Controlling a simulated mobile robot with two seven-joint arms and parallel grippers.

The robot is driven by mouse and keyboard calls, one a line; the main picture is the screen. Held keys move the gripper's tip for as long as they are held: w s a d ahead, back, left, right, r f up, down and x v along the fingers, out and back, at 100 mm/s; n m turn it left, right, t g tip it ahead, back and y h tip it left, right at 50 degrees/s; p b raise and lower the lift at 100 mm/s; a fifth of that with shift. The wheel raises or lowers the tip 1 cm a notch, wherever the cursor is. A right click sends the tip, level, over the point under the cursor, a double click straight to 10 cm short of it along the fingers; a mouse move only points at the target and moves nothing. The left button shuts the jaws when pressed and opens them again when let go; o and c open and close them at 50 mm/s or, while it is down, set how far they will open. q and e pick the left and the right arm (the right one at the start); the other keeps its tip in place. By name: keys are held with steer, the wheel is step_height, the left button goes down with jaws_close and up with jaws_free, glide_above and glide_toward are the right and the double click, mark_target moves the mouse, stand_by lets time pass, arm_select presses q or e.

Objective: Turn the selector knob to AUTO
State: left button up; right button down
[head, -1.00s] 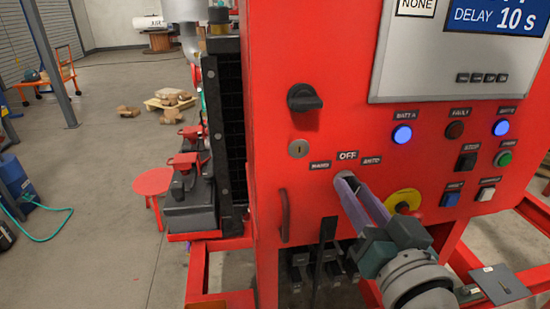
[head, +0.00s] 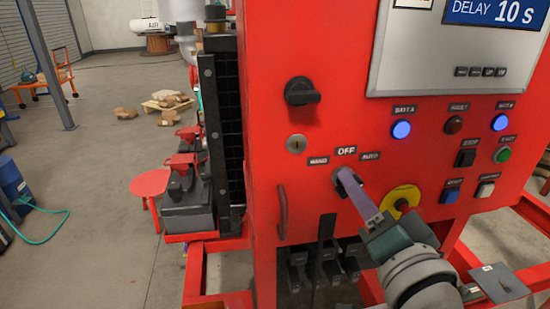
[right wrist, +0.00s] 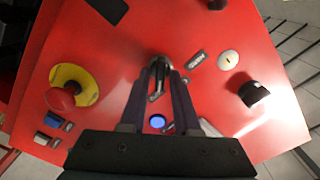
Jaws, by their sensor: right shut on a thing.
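The selector knob (head: 343,173) is on the red panel, below labels reading HAND or similar on the left, OFF (head: 346,150) at the top and AUTO (head: 370,156) on the right. My right gripper (head: 346,176) is shut on it, its purple fingers covering most of it. In the right wrist view the dark knob (right wrist: 158,74) sits between the two fingertips (right wrist: 159,70). I cannot tell which label its pointer faces. My left gripper is not in view.
A red emergency stop (head: 402,205) on a yellow ring is close right of my right fingers. A key switch (head: 296,144) and a black rotary handle (head: 302,93) are to the upper left. Lamps and push buttons fill the right side. A red bar handle (head: 282,213) is lower left.

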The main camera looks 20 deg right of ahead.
stand_by(0.3)
steer(key=c, duration=0.9)
jaws_free()
steer(key=b+v, duration=0.1)
steer(key=v, duration=0.9)
steer(key=shift+b, duration=0.4)
steer(key=shift+w+a, duration=0.1)
